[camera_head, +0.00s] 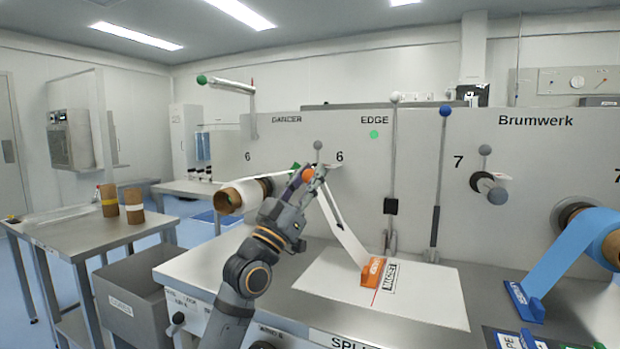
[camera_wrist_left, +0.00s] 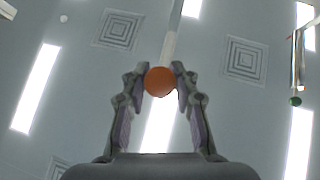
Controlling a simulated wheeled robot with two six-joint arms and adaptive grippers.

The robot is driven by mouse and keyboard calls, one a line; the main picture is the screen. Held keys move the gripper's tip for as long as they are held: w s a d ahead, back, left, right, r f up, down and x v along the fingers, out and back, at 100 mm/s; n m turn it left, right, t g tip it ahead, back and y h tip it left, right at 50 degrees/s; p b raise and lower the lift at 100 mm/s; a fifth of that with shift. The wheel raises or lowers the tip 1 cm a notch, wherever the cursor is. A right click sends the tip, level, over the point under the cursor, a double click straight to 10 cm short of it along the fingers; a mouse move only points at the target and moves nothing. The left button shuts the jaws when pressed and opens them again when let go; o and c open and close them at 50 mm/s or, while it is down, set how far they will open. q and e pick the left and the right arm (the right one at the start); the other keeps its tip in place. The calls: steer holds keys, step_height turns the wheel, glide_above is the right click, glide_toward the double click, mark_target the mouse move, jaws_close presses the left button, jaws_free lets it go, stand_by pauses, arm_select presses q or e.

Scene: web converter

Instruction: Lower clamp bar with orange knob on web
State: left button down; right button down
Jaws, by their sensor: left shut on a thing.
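The orange knob (camera_head: 308,175) is at my left gripper (camera_head: 302,178), in front of the grey machine panel. In the left wrist view the round orange knob (camera_wrist_left: 160,82) sits between the fingertips of my left gripper (camera_wrist_left: 160,78), which are closed on its sides. A pale bar (camera_wrist_left: 170,45) runs from behind the knob toward the top of that view. The white web (camera_head: 340,222) slopes down from near the gripper to the white splice table area. An orange block (camera_head: 374,272) lies at the web's lower end. My right gripper is in neither view.
A brown-cored roll (camera_head: 232,198) is left of the gripper. Levers with a white knob (camera_head: 395,97) and a blue knob (camera_head: 445,111) stand right. A blue web (camera_head: 570,250) runs to a blue block (camera_head: 523,302). A side table (camera_head: 80,240) holds cores.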

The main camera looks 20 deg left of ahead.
arm_select(q)
steer(key=c, duration=1)
jaws_free()
step_height(320, 180, up, 10)
